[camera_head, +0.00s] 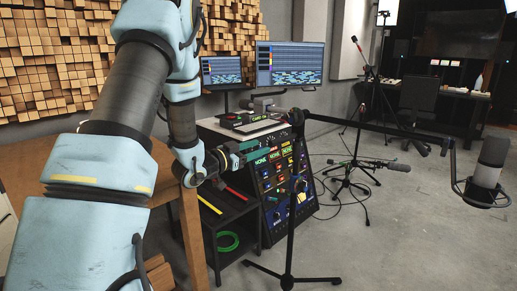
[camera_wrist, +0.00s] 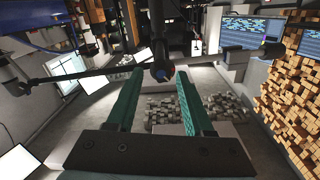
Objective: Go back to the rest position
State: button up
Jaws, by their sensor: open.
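My arm reaches from the left side of the head view over to the console. My gripper (camera_head: 246,150) is in front of the upper part of the console's panel, and whether it touches the panel is hard to tell. In the wrist view my gripper (camera_wrist: 160,73) shows two teal fingers set apart, with nothing held between them. A dark microphone-stand joint and boom (camera_wrist: 160,70) show just beyond the fingertips there.
The console (camera_head: 285,190) has lit labels and knobs. A microphone stand (camera_head: 290,220) stands in front of it, its boom reaching right to a microphone (camera_head: 490,165). A wooden table (camera_head: 30,155) and a low black shelf (camera_head: 240,260) are near my arm. Open floor lies right.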

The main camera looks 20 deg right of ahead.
jog(key=a+r+n+y+p, duration=0.3)
jog(key=a+n+y+p, duration=0.5)
jog(key=a+y, duration=0.8)
jog(key=s+a+r+n+g+p, duration=0.1)
jog(key=s+a, duration=0.4)
jog(key=s, duration=0.5)
jog(key=s+a+r+n+g+p, duration=0.1)
jog(key=s+a+n+g, duration=0.3)
jog(key=s, duration=0.6)
jog(key=shift+a+n+g+p, duration=0.3)
jog(key=shift+a+g+p, duration=0.1)
jog(key=shift+a+g, duration=0.55)
